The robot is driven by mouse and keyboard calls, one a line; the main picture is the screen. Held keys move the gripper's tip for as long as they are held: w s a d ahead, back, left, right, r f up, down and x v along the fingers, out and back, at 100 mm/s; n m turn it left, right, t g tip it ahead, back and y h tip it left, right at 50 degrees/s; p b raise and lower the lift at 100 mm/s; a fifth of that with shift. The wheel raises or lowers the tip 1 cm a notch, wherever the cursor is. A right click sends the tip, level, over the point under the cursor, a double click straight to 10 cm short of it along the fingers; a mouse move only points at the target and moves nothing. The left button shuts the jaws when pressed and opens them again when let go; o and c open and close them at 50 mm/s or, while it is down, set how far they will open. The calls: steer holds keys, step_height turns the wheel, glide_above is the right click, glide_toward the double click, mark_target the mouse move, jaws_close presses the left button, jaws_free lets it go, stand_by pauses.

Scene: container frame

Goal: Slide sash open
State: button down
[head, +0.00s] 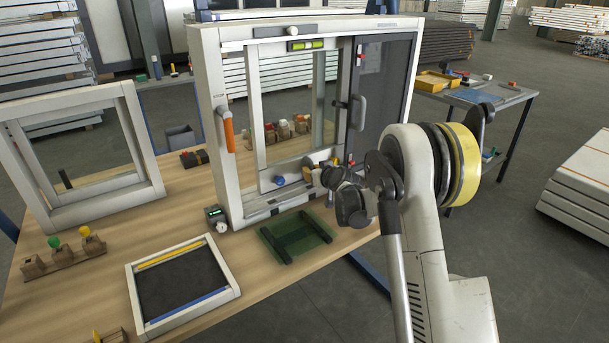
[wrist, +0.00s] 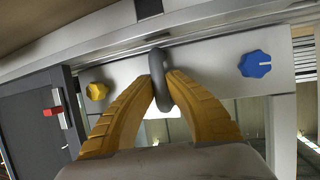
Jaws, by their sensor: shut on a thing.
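The large white window frame (head: 208,105) stands upright on the wooden bench. Its inner pale sash (head: 256,125) sits left of a dark panel (head: 390,90), with a clear opening in its middle. My gripper (head: 316,172) is at the sash's lower rail, partly hidden by my own arm. In the wrist view my yellow fingers (wrist: 160,88) are shut on a grey loop handle (wrist: 158,62). The loop is on a pale rail (wrist: 210,75) between a yellow knob (wrist: 97,91) and a blue knob (wrist: 255,64). The blue knob also shows in the head view (head: 279,180).
An orange lever (head: 229,135) is on the frame's left side, and a grey handle (head: 358,112) is near the dark panel. A smaller white frame (head: 60,215) stands at left. A green tray (head: 296,236) and a dark framed panel (head: 183,281) lie in front.

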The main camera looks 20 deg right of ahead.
steer(key=shift+a+f, duration=0.1)
steer(key=shift+a, duration=0.1)
steer(key=c, duration=1.4)
jaws_free()
steer(key=v, duration=1.2)
